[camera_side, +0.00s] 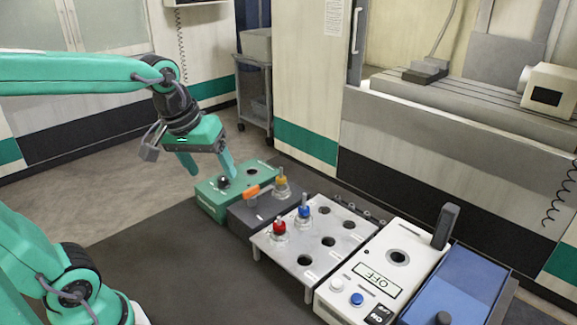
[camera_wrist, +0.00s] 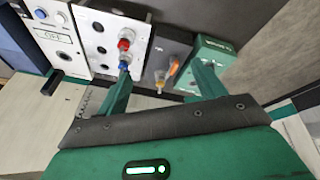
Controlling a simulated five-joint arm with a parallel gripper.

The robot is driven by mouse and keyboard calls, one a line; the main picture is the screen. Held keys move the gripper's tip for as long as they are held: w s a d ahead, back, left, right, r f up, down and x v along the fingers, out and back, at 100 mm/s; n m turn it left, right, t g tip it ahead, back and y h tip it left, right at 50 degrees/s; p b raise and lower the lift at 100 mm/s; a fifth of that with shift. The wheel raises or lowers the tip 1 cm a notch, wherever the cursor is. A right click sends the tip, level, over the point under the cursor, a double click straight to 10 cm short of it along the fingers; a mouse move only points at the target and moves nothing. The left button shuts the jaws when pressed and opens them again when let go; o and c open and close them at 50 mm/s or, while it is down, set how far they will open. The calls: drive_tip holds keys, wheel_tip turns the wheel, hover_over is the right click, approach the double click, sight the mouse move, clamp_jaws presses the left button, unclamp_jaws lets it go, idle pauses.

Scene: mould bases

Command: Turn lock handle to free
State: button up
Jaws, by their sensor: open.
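An orange handle (camera_side: 251,191), which looks like the lock handle, sits on a dark grey block (camera_side: 240,217). In the wrist view the handle (camera_wrist: 174,66) shows between my finger tips, farther off. My gripper (camera_side: 211,176) is open and empty, above the green block (camera_side: 208,198) left of the handle, its fingers pointing down. In the wrist view my gripper (camera_wrist: 165,69) has its two green fingers spread wide. I see no contact with the handle. I cannot tell from its angle whether it is locked or free.
A yellow-topped piece (camera_side: 282,187) stands close right of the handle. A metal plate (camera_side: 288,259) holds a red-topped (camera_side: 279,227) and a blue-topped piece (camera_side: 305,211). A white box with an OFF display (camera_side: 364,282) and a blue bin (camera_side: 462,285) lie farther right. The mat's left side is clear.

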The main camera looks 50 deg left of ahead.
drive_tip(key=w+a+f+n+g, duration=0.2)
drive_tip(key=w+a+n, duration=0.1)
drive_tip(key=w+n, duration=0.3)
drive_tip(key=n+g, duration=0.2)
drive_tip(key=n, duration=0.4)
hover_over(251, 188)
wheel_tip(251, 188, down, 6)
drive_tip(key=shift+r, duration=0.15)
drive_tip(key=shift+f, duration=3.9)
drive_tip(key=c, duration=1)
